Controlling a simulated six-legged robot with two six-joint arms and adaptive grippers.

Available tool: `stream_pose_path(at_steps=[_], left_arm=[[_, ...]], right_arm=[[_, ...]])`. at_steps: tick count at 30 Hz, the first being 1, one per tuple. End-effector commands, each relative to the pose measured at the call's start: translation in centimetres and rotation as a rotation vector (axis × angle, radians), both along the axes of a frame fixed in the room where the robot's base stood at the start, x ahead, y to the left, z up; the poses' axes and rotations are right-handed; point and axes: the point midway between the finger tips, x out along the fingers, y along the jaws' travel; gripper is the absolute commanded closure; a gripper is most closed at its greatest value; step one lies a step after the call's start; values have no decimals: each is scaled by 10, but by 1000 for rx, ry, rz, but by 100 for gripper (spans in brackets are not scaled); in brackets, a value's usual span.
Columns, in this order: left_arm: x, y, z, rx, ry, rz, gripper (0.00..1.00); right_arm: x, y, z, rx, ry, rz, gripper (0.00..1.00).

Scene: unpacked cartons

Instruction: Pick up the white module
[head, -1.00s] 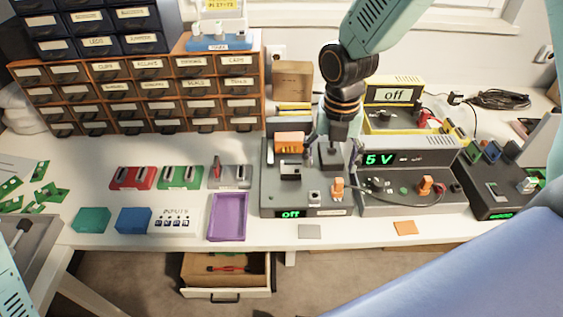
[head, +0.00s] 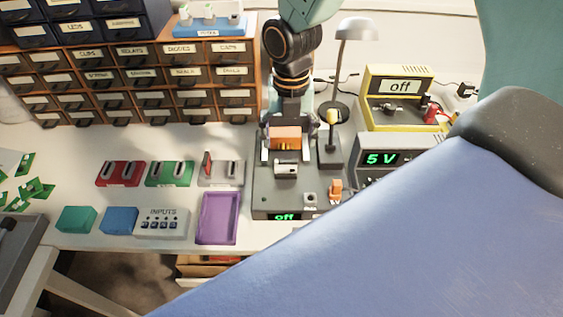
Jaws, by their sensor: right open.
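A white box marked INPUTS (head: 162,222) lies on the white table, right of the blue block. A pale grey-white module (head: 221,173) with a red lever stands behind it, right of the green module. I cannot tell which of these is the white module. My right gripper (head: 285,150) reaches down from the top over the dark station. Its fingers are open on either side of an orange block (head: 285,138); contact cannot be told. Both pale pieces are well to the left of it. My left gripper is out of view.
A purple tray (head: 218,218), a red module (head: 121,173) and a green module (head: 170,173) lie left of the dark station (head: 265,200). Labelled drawers (head: 150,85) stand behind. A desk lamp (head: 355,30) stands right of my gripper. A large blue shape covers the lower right.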

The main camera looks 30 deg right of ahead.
Motion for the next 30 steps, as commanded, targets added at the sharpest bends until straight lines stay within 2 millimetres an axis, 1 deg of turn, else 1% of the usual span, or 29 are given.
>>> stream_pose_path(at_steps=[1, 5, 8, 13, 16, 19, 26, 30], left_arm=[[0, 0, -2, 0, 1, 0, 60], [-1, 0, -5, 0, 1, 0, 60], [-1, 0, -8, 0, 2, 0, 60], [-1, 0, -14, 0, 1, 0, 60], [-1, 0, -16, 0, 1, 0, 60], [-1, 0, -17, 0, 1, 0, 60], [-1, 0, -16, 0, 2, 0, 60], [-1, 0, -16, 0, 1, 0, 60]], right_arm=[[-2, 0, -7, 0, 4, -1, 25], [-3, 0, -22, 0, 4, -5, 25], [-3, 2, -32, 0, 4, -4, 25], [-1, 7, -58, -1, 5, -2, 25], [0, 7, -69, 1, 3, -2, 25], [1, 6, -74, 1, 1, -2, 25], [2, 6, -74, 1, 1, -1, 25], [2, 6, -74, 1, 1, -1, 36]])
